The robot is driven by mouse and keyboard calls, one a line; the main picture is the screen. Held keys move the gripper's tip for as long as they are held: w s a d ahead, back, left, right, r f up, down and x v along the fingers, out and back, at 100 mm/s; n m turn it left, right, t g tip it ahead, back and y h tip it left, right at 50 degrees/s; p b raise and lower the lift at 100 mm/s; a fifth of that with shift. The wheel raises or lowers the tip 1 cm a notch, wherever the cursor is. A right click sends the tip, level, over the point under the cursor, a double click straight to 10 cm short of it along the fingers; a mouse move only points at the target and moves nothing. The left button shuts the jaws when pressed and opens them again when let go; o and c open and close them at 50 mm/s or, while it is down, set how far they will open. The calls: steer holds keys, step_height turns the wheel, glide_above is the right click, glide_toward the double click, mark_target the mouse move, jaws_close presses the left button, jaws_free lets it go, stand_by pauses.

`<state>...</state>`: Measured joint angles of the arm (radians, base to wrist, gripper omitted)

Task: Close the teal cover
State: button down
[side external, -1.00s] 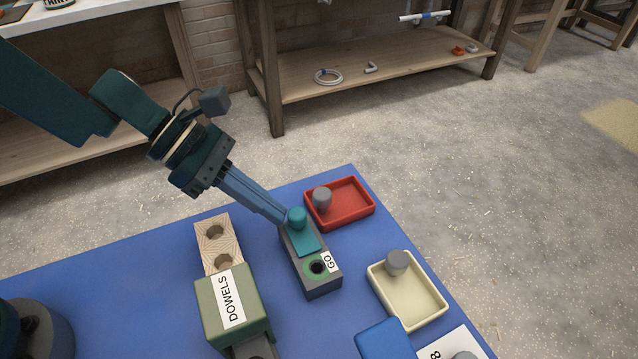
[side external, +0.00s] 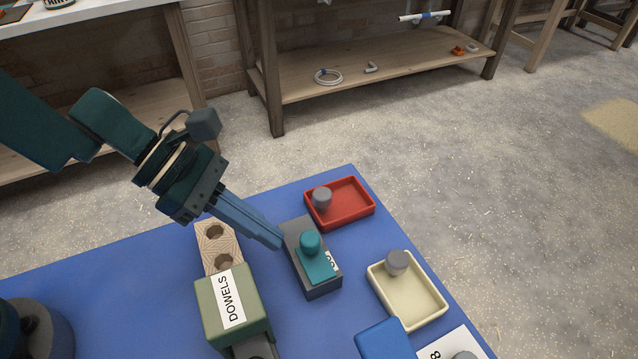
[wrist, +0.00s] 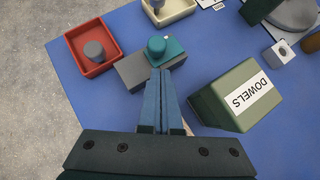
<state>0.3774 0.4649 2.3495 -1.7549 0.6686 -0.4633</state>
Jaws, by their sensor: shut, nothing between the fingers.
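The teal cover (side external: 318,267) with its round knob lies on the front part of the dark grey block (side external: 299,233). It hides the green-ringed hole and most of the GO label. In the wrist view the teal cover (wrist: 172,47) sits at the right part of the grey block (wrist: 131,71). My gripper (side external: 276,242) is shut and empty, just left of the block in the side view. In the wrist view my gripper's fingertips (wrist: 164,78) point at the block near the cover. I cannot tell whether they touch it.
A green DOWELS box (side external: 210,312) and a wooden block with holes (side external: 205,238) stand left of the grey block. A red tray (side external: 357,208) and a cream tray (side external: 421,308), each with a grey peg, lie to the right. Blue mat is clear at the left.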

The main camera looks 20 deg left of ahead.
steer(key=s+a+r+m+t+y, duration=0.1)
steer(key=s+a+r+m, duration=0.25)
steer(key=a+r, duration=0.65)
steer(key=s+a+m+t+y, duration=0.3)
steer(key=s+a+m+y, duration=0.3)
steer(key=m, duration=1)
steer(key=a+y, duration=0.1)
steer(key=a, duration=0.2)
steer(key=shift+a+r+y, duration=0.15)
steer(key=shift+r+y, duration=0.05)
steer(key=shift+y, duration=0.2)
